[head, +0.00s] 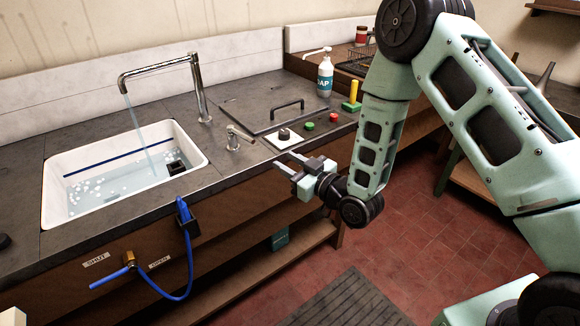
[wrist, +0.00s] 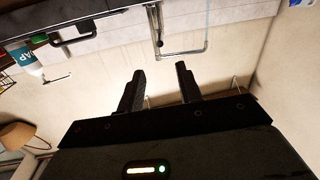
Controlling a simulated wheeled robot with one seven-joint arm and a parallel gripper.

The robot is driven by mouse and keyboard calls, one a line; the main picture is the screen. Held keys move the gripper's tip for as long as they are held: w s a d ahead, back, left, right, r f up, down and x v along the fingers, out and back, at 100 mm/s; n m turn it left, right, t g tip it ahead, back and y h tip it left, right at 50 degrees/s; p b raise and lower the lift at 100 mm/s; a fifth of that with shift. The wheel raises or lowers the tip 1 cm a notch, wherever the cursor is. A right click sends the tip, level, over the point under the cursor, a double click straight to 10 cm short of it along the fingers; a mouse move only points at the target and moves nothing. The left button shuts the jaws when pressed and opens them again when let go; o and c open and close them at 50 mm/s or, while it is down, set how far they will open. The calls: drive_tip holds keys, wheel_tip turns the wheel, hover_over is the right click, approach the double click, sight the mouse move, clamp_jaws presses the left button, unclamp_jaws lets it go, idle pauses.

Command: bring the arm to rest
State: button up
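My gripper (head: 298,171) is in front of the counter's front edge, near the tap lever (head: 236,138). Its two fingers stand apart with nothing between them, and they also show spread in the wrist view (wrist: 160,88). My arm reaches in from the right of the head view and bends down to the gripper. The wrist view looks toward the wall, with the faucet and soap bottle appearing upside down.
A white sink (head: 52,190) holds water and floating bits under a running faucet (head: 198,92). A panel with red (head: 333,117) and green buttons, a soap bottle (head: 325,76) and a hatch with a black handle (head: 287,106) are on the counter. A blue hose (head: 190,260) hangs in front.

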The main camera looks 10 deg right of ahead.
drive_tip(key=shift+s, duration=0.1)
drive_tip(key=s+a+r+g+h, duration=0.3)
drive_tip(key=s+a+r+g, duration=0.1)
drive_tip(key=s+a+g, duration=0.3)
drive_tip(key=s+d+r+g+h, duration=0.2)
drive_tip(key=s, duration=0.7)
drive_tip(key=s+d+r+g+h, duration=0.2)
drive_tip(key=s+g, duration=0.1)
drive_tip(key=s, duration=0.5)
drive_tip(key=s+d+r+g+h, duration=0.2)
drive_tip(key=s+g, duration=0.1)
drive_tip(key=s, duration=0.6)
drive_tip(key=shift+s+d+r, duration=0.2)
drive_tip(key=shift+s+r, duration=0.05)
drive_tip(key=shift+s, duration=0.05)
drive_tip(key=shift+a+n, duration=0.1)
drive_tip(key=shift+n, duration=0.2)
